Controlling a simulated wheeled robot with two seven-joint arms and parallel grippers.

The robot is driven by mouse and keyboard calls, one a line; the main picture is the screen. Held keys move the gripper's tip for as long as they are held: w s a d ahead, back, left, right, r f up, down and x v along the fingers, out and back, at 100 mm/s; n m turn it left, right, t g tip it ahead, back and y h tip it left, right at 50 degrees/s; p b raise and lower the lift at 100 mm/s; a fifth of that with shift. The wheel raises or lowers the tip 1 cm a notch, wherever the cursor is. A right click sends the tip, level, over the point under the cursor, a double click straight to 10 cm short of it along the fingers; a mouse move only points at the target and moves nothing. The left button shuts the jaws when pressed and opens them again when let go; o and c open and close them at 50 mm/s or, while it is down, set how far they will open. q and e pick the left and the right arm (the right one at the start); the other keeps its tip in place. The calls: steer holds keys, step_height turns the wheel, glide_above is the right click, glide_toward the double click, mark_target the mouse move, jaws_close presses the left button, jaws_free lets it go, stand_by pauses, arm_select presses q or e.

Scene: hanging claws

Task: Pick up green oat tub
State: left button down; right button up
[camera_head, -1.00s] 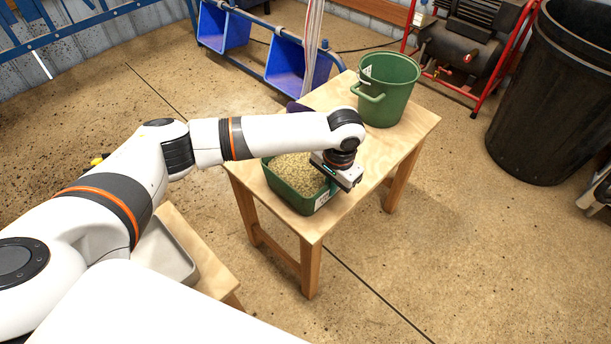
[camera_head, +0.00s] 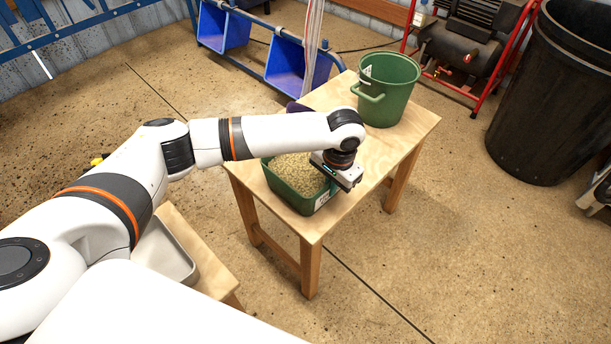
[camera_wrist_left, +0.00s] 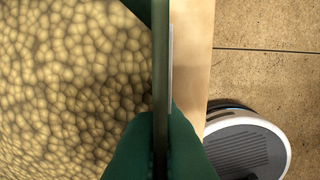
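The green oat tub (camera_head: 300,205), a rectangular tub full of pale oats with a white label, sits on the wooden table near its front left corner. My left gripper (camera_head: 334,187) points down at the tub's right wall. In the left wrist view the tub's wall (camera_wrist_left: 161,60) runs upright through the middle, with oats to its left. The teal fingers of the left gripper (camera_wrist_left: 162,135) lie on both sides of this wall, against it. The wrist hides part of the tub's right rim in the head view. My right gripper is not in view.
A green bucket (camera_head: 386,92) with a handle stands at the table's back. The wooden table (camera_head: 405,125) is bare at its right. A dark object (camera_head: 298,107) is partly hidden behind my arm. A grey tray (camera_head: 165,250) sits on a lower wooden surface at front left.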

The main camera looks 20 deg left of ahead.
arm_select(q)
steer(key=shift+w+r, duration=0.1)
steer(key=shift+r, duration=0.05)
stand_by(0.3)
steer(key=shift+r, duration=0.1)
